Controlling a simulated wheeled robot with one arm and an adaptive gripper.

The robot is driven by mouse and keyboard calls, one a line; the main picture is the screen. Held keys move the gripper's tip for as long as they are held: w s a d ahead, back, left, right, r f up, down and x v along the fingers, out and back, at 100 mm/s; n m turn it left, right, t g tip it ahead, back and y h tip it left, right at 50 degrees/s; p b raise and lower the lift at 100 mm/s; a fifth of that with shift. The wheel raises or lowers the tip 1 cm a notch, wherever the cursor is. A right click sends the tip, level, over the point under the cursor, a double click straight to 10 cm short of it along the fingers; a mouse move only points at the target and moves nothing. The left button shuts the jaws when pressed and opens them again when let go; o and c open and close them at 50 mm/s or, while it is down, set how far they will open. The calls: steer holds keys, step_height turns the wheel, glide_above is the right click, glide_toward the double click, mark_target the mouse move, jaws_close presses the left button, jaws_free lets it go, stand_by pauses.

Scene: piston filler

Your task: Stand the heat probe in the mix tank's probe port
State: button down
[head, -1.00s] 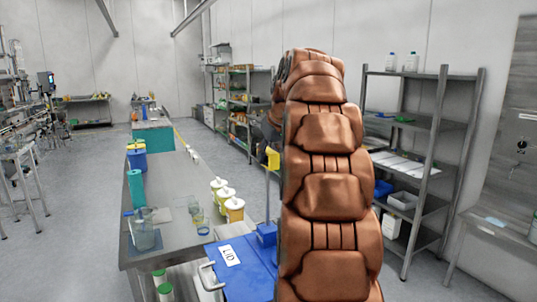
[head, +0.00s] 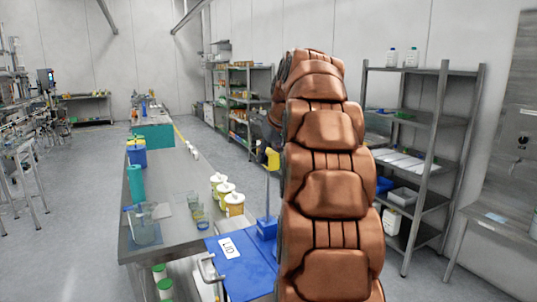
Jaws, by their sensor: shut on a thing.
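The heat probe appears as a yellow head (head: 272,158) on a thin blue-grey stem, upright just left of my arm in the head view. My gripper (head: 261,151) shows only as a dark part at the yellow head and is shut on it; my copper-coloured arm hides the rest. The stem runs down to a blue block (head: 266,228) on a blue lid (head: 240,262) labelled "LID", apparently the mix tank's. I cannot tell whether the stem's lower end is in the block or only in front of it. No port opening can be made out.
A long steel table (head: 172,213) stands left of the lid, with a clear jug (head: 146,232), a teal cylinder (head: 136,184) and yellow tubs with white lids (head: 235,204). A metal shelf (head: 439,150) stands at the right. Floor is free between table and left machines.

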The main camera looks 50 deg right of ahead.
steer(key=b, duration=0.5)
glide_above(268, 209)
steer(key=shift+f, duration=3.9)
steer(key=shift+f+b, duration=2.9)
steer(key=shift+f, duration=1.6)
steer(key=c, duration=0.8)
jaws_free()
steer(key=shift+o, duration=0.2)
steer(key=shift+r, duration=0.1)
steer(key=v, duration=1.1)
steer(key=shift+s+r, duration=0.3)
steer(key=shift+r, duration=0.05)
